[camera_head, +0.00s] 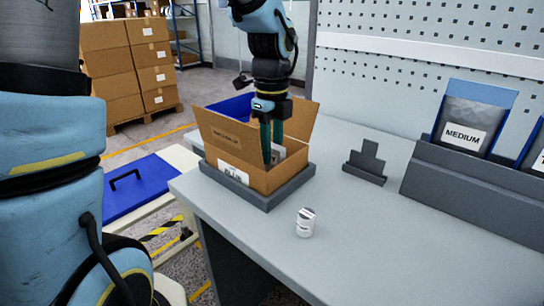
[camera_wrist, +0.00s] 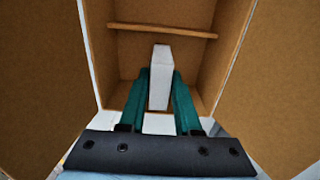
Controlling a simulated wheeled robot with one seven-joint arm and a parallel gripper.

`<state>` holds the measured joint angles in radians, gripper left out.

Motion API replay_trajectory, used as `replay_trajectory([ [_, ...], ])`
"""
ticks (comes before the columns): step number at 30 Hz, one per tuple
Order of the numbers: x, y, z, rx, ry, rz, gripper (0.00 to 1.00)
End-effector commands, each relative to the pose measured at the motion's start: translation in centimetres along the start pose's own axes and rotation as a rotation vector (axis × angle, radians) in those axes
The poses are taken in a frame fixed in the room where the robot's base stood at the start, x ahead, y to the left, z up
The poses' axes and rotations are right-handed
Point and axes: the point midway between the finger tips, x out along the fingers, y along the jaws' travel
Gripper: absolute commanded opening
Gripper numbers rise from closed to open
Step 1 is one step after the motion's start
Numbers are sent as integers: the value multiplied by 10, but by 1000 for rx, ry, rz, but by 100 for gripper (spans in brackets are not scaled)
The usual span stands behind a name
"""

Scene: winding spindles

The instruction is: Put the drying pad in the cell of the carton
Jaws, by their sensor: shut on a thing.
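The open carton (camera_head: 222,138) stands in a dark grey tray (camera_head: 267,200) on the bench, its flaps raised. My gripper (camera_head: 268,148) reaches down into the carton from above, its green fingers partly hidden by the front wall. In the wrist view my gripper (camera_wrist: 160,95) is shut on the drying pad (camera_wrist: 160,72), a small white block held upright between the fingertips. A cardboard divider (camera_wrist: 160,30) crosses the carton (camera_wrist: 100,50) inside, and the pad is on the near side of it. I cannot tell whether the pad touches the carton floor.
A small white-and-silver cylinder (camera_head: 306,223) stands on the bench right of the tray. A dark grey stand (camera_head: 366,165) and a grey bin rack (camera_head: 470,195) with a pouch labelled MEDIUM (camera_head: 466,128) are further right. The bench front is mostly clear.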

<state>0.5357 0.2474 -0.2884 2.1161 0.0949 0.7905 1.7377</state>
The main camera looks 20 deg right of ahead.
Motion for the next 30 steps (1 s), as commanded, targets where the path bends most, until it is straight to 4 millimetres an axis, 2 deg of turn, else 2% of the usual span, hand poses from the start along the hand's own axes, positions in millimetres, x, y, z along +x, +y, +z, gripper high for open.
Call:
replay_trajectory([
  [1,8,1,0,1,2,4,0],
  [4,17,0,0,1,0,2,0],
  [16,23,0,0,0,0,1,0],
  [17,22,0,0,0,0,0,35],
  [18,22,0,0,0,0,0,40],
  [24,22,0,0,0,0,0,62],
  [30,22,0,0,0,0,0,62],
])
